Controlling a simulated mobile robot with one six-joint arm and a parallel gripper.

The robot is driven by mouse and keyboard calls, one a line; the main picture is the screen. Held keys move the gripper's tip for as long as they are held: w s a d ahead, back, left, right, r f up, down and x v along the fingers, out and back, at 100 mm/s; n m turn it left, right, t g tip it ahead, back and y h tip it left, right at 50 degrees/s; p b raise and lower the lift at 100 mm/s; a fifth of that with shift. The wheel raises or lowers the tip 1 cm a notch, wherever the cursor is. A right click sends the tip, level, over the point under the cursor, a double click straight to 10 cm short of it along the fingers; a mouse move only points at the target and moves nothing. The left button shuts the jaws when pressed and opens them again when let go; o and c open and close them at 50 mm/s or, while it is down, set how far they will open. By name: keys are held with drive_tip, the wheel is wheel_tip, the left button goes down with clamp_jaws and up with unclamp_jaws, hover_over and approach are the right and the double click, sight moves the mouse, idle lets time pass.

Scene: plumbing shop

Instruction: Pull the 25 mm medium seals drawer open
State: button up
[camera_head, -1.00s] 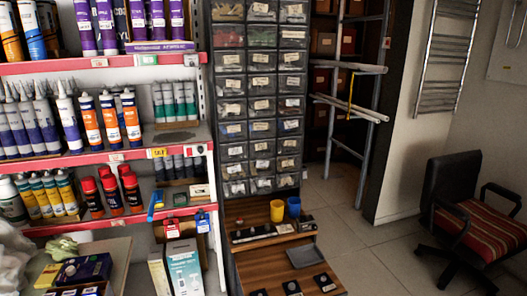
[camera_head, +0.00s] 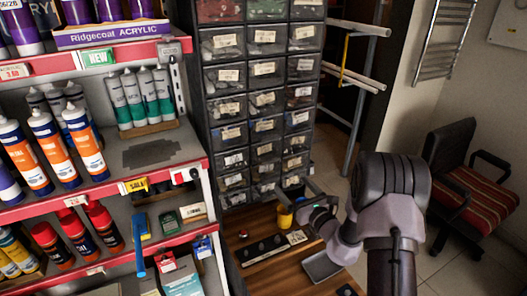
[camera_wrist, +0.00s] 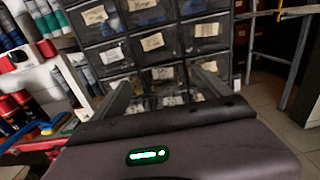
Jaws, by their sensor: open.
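The dark cabinet of small drawers (camera_head: 264,98) stands at the centre of the head view, in three columns with pale labels. The label writing is too small to read, so I cannot tell which drawer is the 25 mm medium seals one. All the drawer fronts I can make out look flush. My gripper (camera_head: 304,192) is in front of the cabinet's lower right rows, above the wooden counter. In the wrist view my gripper (camera_wrist: 163,92) has its two grey fingers apart, pointing at the lower drawers (camera_wrist: 162,73), with nothing seen held between them.
A yellow cup (camera_head: 284,218) stands on the wooden counter (camera_head: 262,218) close by my gripper. A dark strip with small items (camera_head: 268,249) lies in front. Shelves of tubes (camera_head: 150,152) flank the cabinet on the left. An office chair (camera_head: 468,185) and open floor are at right.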

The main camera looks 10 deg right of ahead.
sight(271, 161)
drive_tip(key=b+x, duration=0.3)
drive_tip(key=x, duration=1.2)
drive_tip(key=shift+w+a+f, duration=0.1)
drive_tip(key=shift+w+a, duration=0.05)
drive_tip(key=shift+a, duration=0.1)
drive_tip(key=shift+w+a, duration=0.1)
drive_tip(key=shift+w, duration=0.3)
